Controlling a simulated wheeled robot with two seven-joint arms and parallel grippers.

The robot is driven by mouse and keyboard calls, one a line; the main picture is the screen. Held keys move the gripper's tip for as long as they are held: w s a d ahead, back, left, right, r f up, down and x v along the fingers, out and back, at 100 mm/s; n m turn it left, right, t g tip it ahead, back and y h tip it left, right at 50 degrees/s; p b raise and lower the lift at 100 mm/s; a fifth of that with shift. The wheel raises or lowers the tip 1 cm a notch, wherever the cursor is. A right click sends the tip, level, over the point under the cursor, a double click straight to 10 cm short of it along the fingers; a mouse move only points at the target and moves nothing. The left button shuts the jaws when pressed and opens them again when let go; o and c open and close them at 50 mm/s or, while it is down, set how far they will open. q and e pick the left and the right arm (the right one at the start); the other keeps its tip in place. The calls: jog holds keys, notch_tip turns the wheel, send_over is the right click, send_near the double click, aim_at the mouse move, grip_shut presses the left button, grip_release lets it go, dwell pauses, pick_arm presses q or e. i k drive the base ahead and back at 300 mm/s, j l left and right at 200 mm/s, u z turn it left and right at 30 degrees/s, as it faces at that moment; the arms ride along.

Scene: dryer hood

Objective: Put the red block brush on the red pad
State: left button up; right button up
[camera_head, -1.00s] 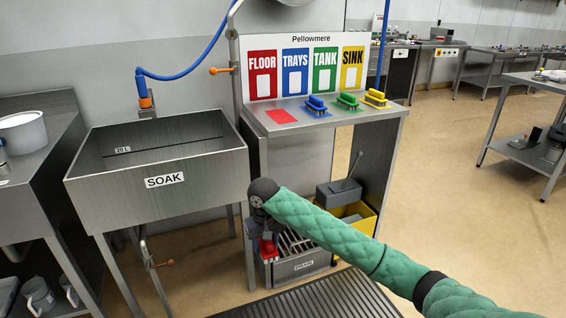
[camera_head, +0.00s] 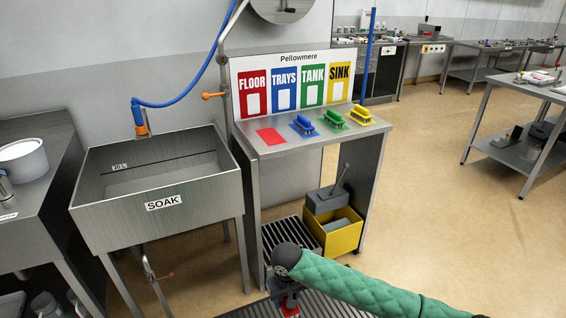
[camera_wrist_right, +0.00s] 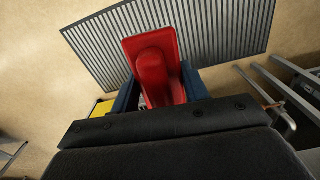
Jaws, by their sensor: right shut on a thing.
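The red block brush (camera_wrist_right: 152,60) is held between the fingers of my right gripper (camera_wrist_right: 160,90), which is shut on it in the right wrist view. In the head view my right gripper (camera_head: 285,285) is low in front of the steel table, with a bit of the red brush (camera_head: 290,309) showing under the wrist; the rest is hidden. The red pad (camera_head: 270,136) lies bare on the table top at its left end, above and beyond the gripper. My left gripper is not in view.
Blue, green and yellow brushes (camera_head: 303,125) stand on their pads right of the red pad on the steel table (camera_head: 277,151). The SOAK sink (camera_head: 160,203) is at left. A yellow bin (camera_head: 341,238) stands under the table. A floor grate (camera_wrist_right: 200,32) lies below the brush.

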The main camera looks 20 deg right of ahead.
aim_at(271, 136)
jog(key=i+j+z, duration=0.25)
jog(key=j+z, duration=0.2)
jog(key=i+j+z, duration=0.2)
jog(key=j+z, duration=0.3)
jog(key=i+l, duration=0.05)
jog(key=l, duration=0.05)
